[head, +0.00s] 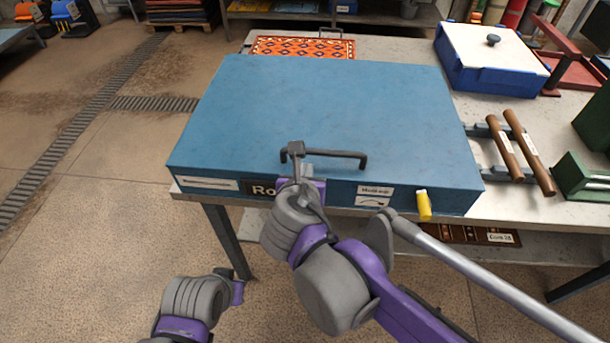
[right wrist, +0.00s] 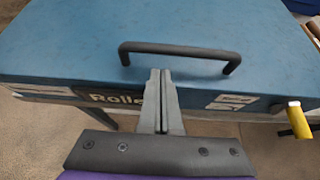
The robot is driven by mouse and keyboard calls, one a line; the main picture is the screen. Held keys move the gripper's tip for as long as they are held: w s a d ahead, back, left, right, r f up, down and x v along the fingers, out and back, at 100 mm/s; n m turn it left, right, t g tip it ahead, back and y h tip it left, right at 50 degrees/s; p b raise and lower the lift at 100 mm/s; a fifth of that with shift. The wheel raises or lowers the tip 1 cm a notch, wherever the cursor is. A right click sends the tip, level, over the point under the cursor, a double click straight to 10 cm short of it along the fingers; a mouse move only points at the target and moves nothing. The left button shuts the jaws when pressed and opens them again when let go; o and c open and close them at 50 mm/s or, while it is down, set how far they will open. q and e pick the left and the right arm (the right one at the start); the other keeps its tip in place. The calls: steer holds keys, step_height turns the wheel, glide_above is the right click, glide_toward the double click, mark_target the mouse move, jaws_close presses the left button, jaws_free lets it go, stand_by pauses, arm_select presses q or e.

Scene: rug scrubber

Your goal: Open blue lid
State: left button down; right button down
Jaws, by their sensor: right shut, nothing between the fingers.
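The blue lid (head: 320,95) lies flat and closed on a blue box-like machine on the table. It also fills the upper right wrist view (right wrist: 70,40). A dark bar handle (head: 335,153) stands near its front edge and shows in the right wrist view (right wrist: 180,49). My right gripper (head: 296,150) is shut and empty at the handle's left end in the head view. In the right wrist view its tips (right wrist: 160,73) are just below the bar; whether they touch is unclear. My left gripper (head: 238,291) is low, in front of the table; its fingers cannot be made out.
A yellow knob (head: 423,205) sticks out from the machine's front right. Wooden-handled tools (head: 529,150) lie right of it. A blue bin with a white lid (head: 490,58) stands at back right, and a patterned orange rug (head: 300,47) lies behind. The floor left is clear.

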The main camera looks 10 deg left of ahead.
steer(key=shift+x, duration=2.4)
